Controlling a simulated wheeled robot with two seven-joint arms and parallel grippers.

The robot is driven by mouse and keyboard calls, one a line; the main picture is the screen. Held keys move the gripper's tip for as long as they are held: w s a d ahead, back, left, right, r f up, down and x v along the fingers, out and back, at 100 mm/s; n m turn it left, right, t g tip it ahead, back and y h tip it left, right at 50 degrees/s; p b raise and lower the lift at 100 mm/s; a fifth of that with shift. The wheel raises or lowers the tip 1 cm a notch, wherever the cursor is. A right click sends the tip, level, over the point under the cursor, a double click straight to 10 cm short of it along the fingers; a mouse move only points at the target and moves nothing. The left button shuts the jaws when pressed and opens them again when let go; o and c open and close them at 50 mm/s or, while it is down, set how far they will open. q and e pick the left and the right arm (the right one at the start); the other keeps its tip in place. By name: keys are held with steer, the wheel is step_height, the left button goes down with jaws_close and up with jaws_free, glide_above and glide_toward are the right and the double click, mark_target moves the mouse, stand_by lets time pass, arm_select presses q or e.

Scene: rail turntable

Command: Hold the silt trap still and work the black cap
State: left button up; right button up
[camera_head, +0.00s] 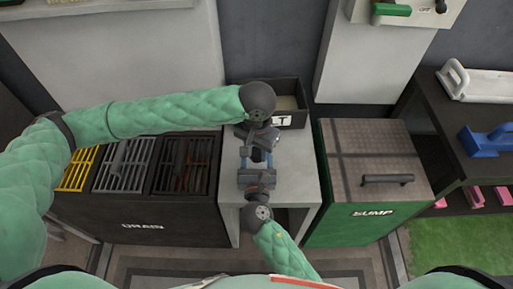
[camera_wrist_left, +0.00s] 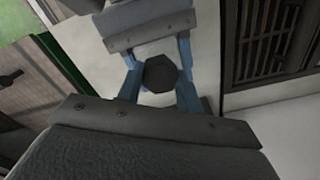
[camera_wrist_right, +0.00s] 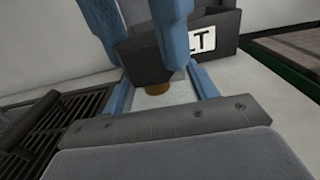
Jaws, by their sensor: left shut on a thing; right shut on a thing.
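The black cap (camera_wrist_left: 162,73) is a dark six-sided piece between the two grippers. The rest of the trap is mostly hidden or hard to make out. My left gripper (camera_head: 257,149) comes in from the back, with its blue fingers shut on the cap. My right gripper (camera_head: 256,163) comes from the front, lower down, with its fingers shut around the trap below the cap.
A dark open bin (camera_head: 294,92) with a white label stands behind on the pale stand (camera_head: 298,168). The drain unit (camera_head: 142,218) with coloured grates is at left. The green sump box (camera_head: 352,222) with a handled lid is at right. A dark shelf (camera_head: 452,150) holds a blue tool.

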arm_select(q)
steer(key=shift+f, duration=0.6)
stand_by(0.6)
steer(key=shift+o, duration=0.5)
steer(key=shift+c, duration=0.7)
steer(key=m, duration=0.6)
steer(key=m, duration=0.5)
steer(key=shift+w+r+m, duration=0.1)
steer(key=shift+m, duration=0.3)
